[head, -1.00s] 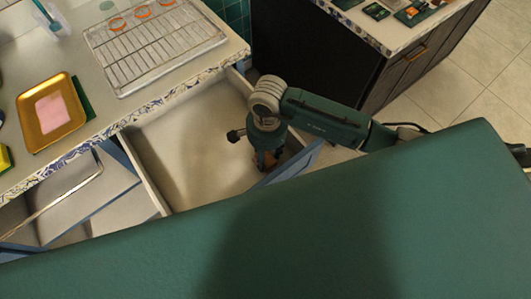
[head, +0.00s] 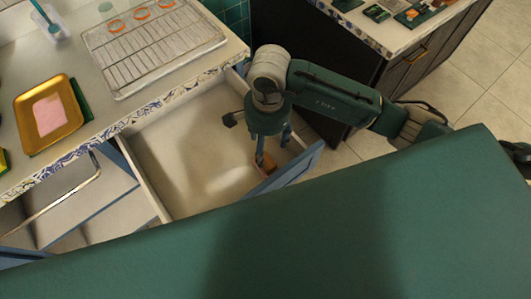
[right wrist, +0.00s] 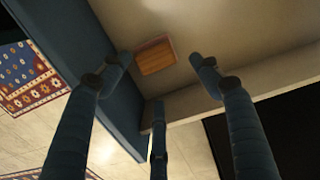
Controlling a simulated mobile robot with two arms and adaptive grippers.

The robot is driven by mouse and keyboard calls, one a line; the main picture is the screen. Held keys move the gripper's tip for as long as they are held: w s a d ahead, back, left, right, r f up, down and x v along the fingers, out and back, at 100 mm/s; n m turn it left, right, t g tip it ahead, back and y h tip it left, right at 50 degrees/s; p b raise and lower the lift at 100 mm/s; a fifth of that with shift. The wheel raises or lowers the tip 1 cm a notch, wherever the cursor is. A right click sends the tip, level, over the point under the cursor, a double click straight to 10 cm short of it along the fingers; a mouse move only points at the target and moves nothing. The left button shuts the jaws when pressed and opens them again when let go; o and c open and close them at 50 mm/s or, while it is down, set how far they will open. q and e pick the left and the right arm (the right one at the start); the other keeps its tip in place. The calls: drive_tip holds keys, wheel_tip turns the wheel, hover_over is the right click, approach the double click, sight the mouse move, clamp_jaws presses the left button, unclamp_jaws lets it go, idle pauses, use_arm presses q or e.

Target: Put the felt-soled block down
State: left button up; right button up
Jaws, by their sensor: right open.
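The felt-soled block (head: 267,168) is a small orange-brown wooden block lying in the open drawer (head: 175,160), close to its blue front panel. In the right wrist view the block (right wrist: 156,55) rests on the pale drawer floor, beyond and between the spread fingers. My right gripper (head: 274,146) points down over the drawer's front right corner. It is open and empty, with its fingers apart from the block in the right wrist view (right wrist: 160,68). In the head view a finger partly covers the block. My left gripper is not in view.
The drawer's blue front (head: 292,170) and side walls stand close around my right gripper. The counter above holds a wire rack (head: 150,50) and a gold tray (head: 65,130) with a pink sponge-like piece. A dark cabinet (head: 310,70) stands behind my right arm. The drawer's middle is clear.

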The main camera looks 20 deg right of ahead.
sight(266, 156)
wheel_tip(266, 156, up, 4)
drive_tip(key=shift+r, duration=0.15)
drive_tip(key=shift+d, duration=0.1)
idle(0.5)
